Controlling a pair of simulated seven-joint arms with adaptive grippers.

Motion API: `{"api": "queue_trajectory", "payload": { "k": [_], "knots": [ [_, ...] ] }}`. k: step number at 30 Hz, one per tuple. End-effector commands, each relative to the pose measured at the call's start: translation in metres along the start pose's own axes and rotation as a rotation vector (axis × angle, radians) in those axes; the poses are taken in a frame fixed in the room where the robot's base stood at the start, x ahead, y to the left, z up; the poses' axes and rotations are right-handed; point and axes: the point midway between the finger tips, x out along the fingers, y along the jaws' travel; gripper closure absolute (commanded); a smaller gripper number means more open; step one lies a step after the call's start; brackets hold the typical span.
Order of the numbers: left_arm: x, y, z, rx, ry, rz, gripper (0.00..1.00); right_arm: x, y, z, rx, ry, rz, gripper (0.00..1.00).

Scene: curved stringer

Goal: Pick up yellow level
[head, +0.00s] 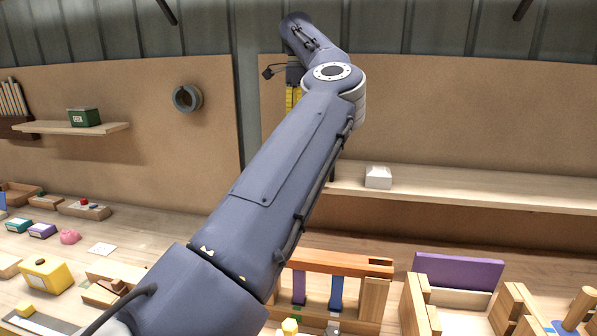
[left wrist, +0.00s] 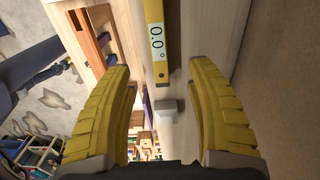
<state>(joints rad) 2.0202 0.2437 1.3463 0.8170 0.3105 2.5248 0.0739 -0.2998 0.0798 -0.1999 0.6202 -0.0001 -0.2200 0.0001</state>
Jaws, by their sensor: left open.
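The yellow level (left wrist: 155,42) shows in the left wrist view as a long yellow bar with a "0.0°" display, at the top middle. It appears to lie along a pale wooden shelf (left wrist: 193,45). My left gripper (left wrist: 160,72) is open with its two yellow fingers on either side of the level's line in the picture; I see no contact. In the head view my left gripper (head: 293,97) is partly hidden behind my arm, high in front of the back board. The level cannot be made out in the head view. My right gripper is not in view.
A small white box (head: 378,177) stands on the shelf (head: 470,192) and also shows in the left wrist view (left wrist: 166,107). The bench below holds wooden frames, a purple panel (head: 458,270) and a yellow block (head: 46,276). The shelf right of the box is clear.

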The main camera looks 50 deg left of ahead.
Motion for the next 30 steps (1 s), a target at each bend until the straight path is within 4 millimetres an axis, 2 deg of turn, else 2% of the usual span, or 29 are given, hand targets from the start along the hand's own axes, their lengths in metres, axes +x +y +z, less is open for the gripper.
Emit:
{"api": "queue_trajectory", "payload": {
  "k": [3,12,18,26,30],
  "knots": [
    [0.024,0.001,0.000,-0.003,-0.003,0.003,0.44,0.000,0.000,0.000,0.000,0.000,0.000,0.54],
    [0.074,0.001,0.001,-0.001,-0.004,0.002,0.44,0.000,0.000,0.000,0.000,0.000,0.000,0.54],
    [0.093,0.000,0.001,0.000,-0.004,0.001,0.44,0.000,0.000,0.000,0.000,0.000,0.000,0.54],
    [0.104,0.001,0.000,0.001,-0.004,0.001,0.44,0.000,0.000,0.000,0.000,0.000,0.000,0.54],
    [0.122,0.004,-0.001,-0.002,-0.004,0.002,0.44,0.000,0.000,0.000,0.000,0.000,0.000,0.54]
  ]
}}
